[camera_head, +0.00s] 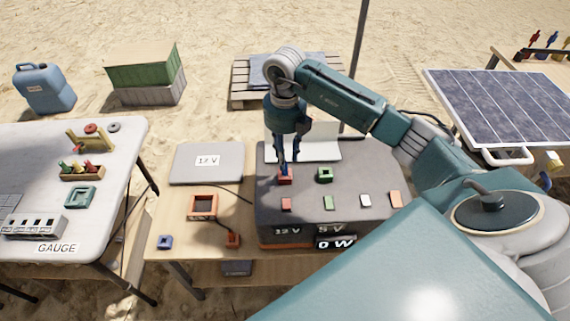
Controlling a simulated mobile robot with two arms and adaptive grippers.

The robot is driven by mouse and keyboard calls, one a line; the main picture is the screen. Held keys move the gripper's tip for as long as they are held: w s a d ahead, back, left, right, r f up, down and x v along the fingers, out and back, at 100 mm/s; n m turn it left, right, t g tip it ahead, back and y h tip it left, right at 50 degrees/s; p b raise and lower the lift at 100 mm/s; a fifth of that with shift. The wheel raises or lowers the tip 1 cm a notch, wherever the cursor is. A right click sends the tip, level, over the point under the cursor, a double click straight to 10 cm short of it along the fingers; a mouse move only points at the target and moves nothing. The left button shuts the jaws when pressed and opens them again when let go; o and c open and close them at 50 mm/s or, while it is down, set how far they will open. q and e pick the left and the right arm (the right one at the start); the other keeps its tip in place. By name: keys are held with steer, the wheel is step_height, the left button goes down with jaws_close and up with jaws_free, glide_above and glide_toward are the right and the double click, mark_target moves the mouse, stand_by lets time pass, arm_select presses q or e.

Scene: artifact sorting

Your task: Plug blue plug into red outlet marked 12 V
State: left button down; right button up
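The red outlet (284,179) is a small red block on top of the dark grey power box (345,215), in the column above the "12 V" label (287,231). My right gripper (284,165) points down right at the red outlet, its fingertips over or touching it. Something dark blue shows at the fingertips; I cannot tell whether it is the blue plug or the fingers themselves. The finger gap is too small to read. A small blue square piece (165,242) lies on the wooden table at the left front. My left gripper is not in view.
A green outlet (324,175) sits right of the red one, with several coloured tiles in front. A grey laptop-like panel (207,163) marked "12 V", a red square frame (203,206) and an orange-red piece (233,240) with a cable lie left. A solar panel (497,105) stands right.

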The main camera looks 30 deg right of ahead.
step_height(320, 180, up, 8)
steer(key=b, duration=0.1)
steer(key=shift+s+f, duration=0.1)
stand_by(0.6)
